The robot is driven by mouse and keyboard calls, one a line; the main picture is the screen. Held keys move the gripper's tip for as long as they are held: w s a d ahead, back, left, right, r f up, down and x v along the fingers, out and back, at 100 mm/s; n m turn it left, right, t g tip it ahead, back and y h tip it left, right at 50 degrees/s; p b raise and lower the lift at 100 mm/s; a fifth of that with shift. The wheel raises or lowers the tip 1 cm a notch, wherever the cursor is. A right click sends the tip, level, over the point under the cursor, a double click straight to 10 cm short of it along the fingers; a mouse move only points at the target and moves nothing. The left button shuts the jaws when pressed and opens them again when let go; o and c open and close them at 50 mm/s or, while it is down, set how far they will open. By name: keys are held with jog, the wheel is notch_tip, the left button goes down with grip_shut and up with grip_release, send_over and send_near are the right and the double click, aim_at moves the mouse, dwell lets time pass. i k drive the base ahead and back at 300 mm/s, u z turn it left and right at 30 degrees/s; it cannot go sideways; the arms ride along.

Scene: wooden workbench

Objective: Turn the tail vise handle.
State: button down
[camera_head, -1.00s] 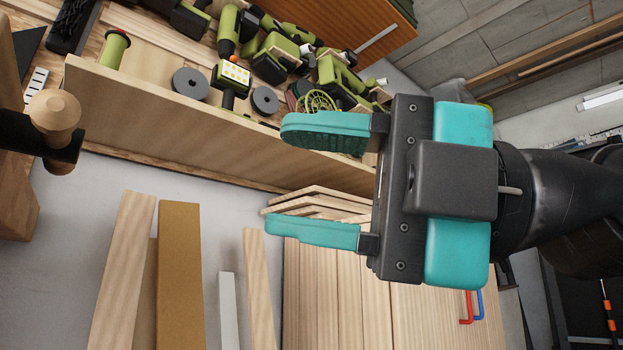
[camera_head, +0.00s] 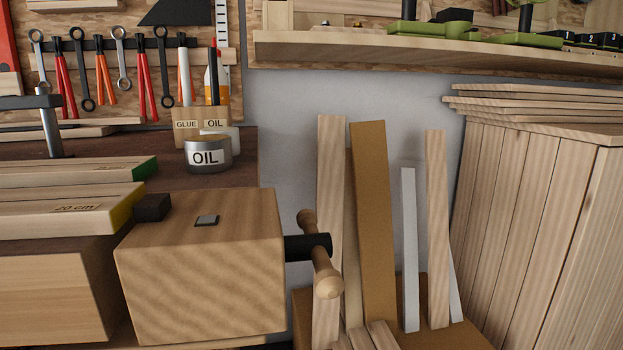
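The tail vise handle (camera_head: 325,268) is a light wooden bar with rounded ends. It passes through a black screw head (camera_head: 308,246) on the right side of the wooden vise block (camera_head: 200,262) at the bench's right end. The handle is tilted, its upper end away from me and its lower end towards the camera. My gripper is outside the current view, so its fingers cannot be seen.
An oil tin (camera_head: 207,155) and a glue-and-oil box (camera_head: 200,128) stand on the bench behind the vise. Labelled boards (camera_head: 75,205) lie at left. Upright offcuts (camera_head: 375,230) stand close behind the handle at right. A wooden shelf (camera_head: 430,55) runs above.

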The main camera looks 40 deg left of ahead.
aim_at(315, 247)
jog(key=z, duration=0.4)
jog(key=i, duration=0.15)
jog(key=u, duration=1.45)
